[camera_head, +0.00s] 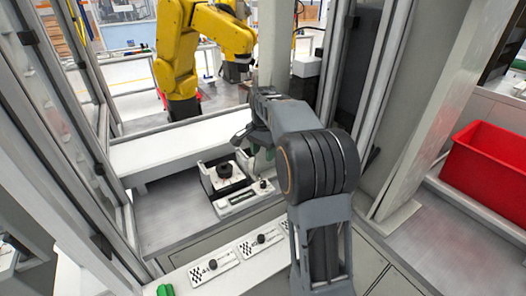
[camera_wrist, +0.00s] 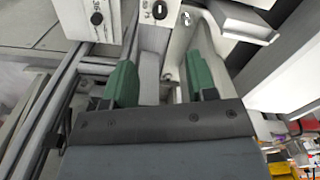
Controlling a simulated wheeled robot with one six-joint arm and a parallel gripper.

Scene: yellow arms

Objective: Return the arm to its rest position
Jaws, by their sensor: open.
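My grey arm (camera_head: 318,165) reaches from the bottom of the head view into the opening of the machine cell, over its grey work surface. My gripper (camera_head: 258,160) is partly hidden behind my own wrist there. It is beside a black fixture with a round black knob (camera_head: 225,171). In the wrist view my gripper (camera_wrist: 161,72) shows two green fingers spread wide apart. Nothing is held between them; pale and grey surfaces show in the gap.
A white panel with a black knob (camera_head: 243,199) sits in front of the fixture. Cell posts (camera_head: 352,75) stand close on my arm's right. A yellow robot arm (camera_head: 178,60) stands behind. Button plates (camera_head: 213,266) line the front ledge. A red bin (camera_head: 490,165) is at right.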

